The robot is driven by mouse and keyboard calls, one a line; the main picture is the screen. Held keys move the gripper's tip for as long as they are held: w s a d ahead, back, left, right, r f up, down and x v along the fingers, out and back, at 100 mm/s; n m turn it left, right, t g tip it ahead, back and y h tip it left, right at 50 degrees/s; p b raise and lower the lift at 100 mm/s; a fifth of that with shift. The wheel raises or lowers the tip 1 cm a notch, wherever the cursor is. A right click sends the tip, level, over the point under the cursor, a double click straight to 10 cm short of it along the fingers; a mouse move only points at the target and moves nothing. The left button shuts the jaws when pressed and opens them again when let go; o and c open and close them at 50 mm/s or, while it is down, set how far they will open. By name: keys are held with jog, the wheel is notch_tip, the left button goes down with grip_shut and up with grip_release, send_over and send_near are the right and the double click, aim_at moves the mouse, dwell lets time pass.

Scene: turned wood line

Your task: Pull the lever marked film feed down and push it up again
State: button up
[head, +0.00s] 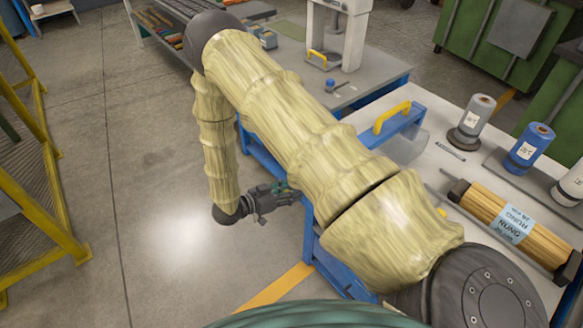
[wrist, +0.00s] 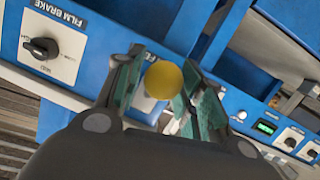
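In the wrist view a round yellow knob (wrist: 164,80) shows between the fingertips of my gripper (wrist: 165,90), in front of a blue and white panel (wrist: 90,50). It looks like a lever's end; its shaft and any film feed label are hidden or out of view. The two fingers stand apart on either side of the knob, and I cannot tell whether they touch it. In the head view my gripper (head: 284,193) is beside the blue frame of the bench, pointing right at it; the knob cannot be made out there.
A black dial (wrist: 42,48) marked FILM BRAKE is left on the panel. A green display (wrist: 266,127) and smaller dials (wrist: 290,138) are at right.

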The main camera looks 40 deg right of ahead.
jog(key=v, duration=1.1)
jog(key=shift+a, duration=0.25)
